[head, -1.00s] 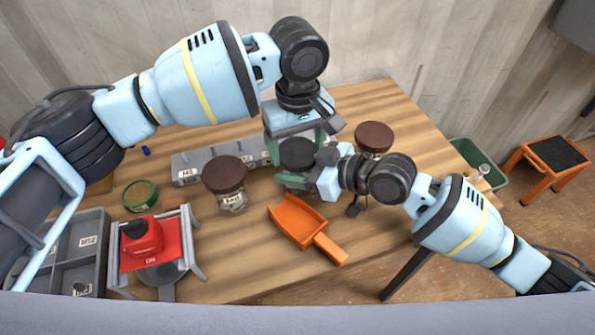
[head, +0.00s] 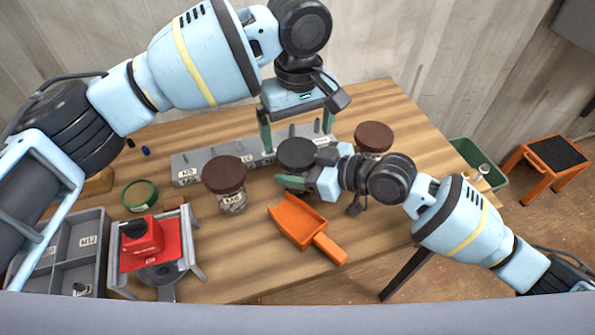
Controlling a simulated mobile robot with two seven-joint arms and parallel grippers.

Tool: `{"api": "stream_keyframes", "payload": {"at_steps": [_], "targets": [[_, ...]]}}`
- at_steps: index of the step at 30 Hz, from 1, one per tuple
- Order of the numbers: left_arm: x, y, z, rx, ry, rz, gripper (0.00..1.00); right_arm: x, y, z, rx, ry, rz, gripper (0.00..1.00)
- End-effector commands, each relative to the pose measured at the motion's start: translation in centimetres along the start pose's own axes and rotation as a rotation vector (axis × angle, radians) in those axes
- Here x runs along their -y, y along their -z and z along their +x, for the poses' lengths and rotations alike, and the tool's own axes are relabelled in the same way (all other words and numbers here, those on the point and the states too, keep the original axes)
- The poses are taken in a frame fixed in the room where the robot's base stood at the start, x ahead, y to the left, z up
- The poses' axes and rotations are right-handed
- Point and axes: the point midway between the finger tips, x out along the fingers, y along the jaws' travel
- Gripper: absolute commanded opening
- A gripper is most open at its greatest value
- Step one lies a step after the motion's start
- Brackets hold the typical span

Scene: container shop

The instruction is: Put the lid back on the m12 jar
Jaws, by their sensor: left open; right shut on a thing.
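The middle jar (head: 291,171) stands upright on the table with a black lid (head: 297,153) on its top. I take it for the m12 jar, but its label is hidden. The lid looks level; I cannot tell how tightly it sits. My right gripper (head: 305,174) is shut on this jar from the front right, below the lid, and hides much of the glass. My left gripper (head: 297,139) points down from above, open and empty, its green fingers apart to either side of and behind the lid.
Brown-lidded jars stand left (head: 224,174) and back right (head: 373,137). A grey labelled rack (head: 190,172) lies behind. An orange scoop (head: 298,222) lies in front. A red device (head: 143,246), a green ring (head: 139,195) and a grey divided tray (head: 103,228) are at left.

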Motion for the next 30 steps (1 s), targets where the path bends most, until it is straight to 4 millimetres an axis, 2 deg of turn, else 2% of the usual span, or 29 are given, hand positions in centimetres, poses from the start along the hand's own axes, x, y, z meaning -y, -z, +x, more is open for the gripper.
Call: {"api": "stream_keyframes", "payload": {"at_steps": [10,13,22,30], "targets": [[0.1,0.1,-0.5,0.001,0.003,-0.002,0.95,0.0,0.0,0.0,0.000,0.000,0.001,0.00],[0.1,0.1,-0.7,0.000,0.003,-0.012,0.92,0.0,0.0,0.0,0.000,0.000,0.001,0.00],[0.1,0.1,-3.5,-0.001,0.001,-0.231,0.92,0.0,0.0,0.0,0.000,-0.001,0.001,0.00],[0.1,0.0,-4.0,0.000,0.004,-0.283,0.92,-0.1,0.0,0.0,0.000,-0.001,0.001,0.00]]}}
